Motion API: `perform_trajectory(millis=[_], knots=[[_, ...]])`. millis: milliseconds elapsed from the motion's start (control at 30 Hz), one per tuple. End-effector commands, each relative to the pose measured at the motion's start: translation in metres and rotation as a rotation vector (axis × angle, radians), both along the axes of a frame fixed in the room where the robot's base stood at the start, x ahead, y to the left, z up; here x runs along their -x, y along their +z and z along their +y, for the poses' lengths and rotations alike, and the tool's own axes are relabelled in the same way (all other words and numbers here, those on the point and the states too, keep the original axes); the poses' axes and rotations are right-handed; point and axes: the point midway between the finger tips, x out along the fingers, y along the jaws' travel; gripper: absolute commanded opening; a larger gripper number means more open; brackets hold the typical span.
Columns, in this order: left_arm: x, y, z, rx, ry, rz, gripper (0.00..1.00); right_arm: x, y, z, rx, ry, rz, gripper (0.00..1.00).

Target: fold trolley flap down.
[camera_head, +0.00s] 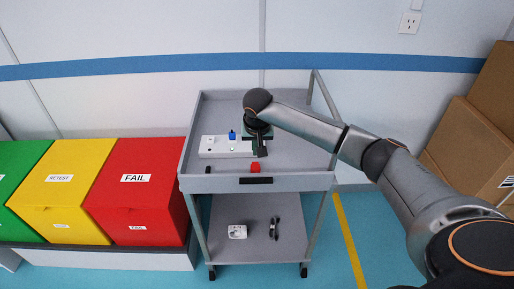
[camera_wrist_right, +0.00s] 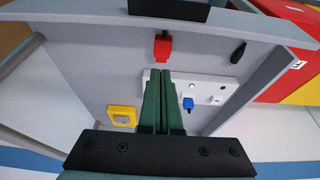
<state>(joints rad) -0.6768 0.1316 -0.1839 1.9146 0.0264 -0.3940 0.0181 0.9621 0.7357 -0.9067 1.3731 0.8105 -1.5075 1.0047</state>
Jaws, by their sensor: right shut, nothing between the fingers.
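The grey trolley (camera_head: 197,130) stands in the middle of the head view. Its front flap (camera_head: 215,183) appears raised as the front wall of the top tray, with a black handle (camera_head: 256,181) at its middle. In the right wrist view the flap (camera_wrist_right: 90,22) spans the top, with the handle (camera_wrist_right: 168,9) at the upper edge. My right gripper (camera_head: 262,153) is over the tray, behind the flap and apart from it. Its green fingers (camera_wrist_right: 161,72) are together and empty. My left gripper is not in view.
In the tray are a white socket strip (camera_head: 215,152), a blue plug (camera_head: 232,135), a red plug (camera_head: 255,168), a black piece (camera_head: 208,169) and a yellow box (camera_wrist_right: 122,116). Green, yellow and red bins (camera_head: 140,215) stand left; cardboard boxes (camera_head: 465,150) stand right. The lower shelf (camera_head: 255,217) holds small items.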

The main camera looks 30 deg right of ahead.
Motion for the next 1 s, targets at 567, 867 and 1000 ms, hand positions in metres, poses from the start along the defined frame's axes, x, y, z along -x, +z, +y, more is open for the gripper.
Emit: perform_trajectory(millis=[567, 867, 1000], knots=[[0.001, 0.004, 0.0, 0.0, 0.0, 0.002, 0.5, 0.007, -0.052, 0.004, 0.003, 0.006, -0.001, 0.0], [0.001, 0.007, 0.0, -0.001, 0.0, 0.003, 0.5, 0.019, -0.053, 0.011, 0.002, 0.003, -0.001, 0.0], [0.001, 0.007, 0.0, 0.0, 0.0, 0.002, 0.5, 0.019, -0.054, 0.011, 0.002, 0.003, -0.001, 0.0]])
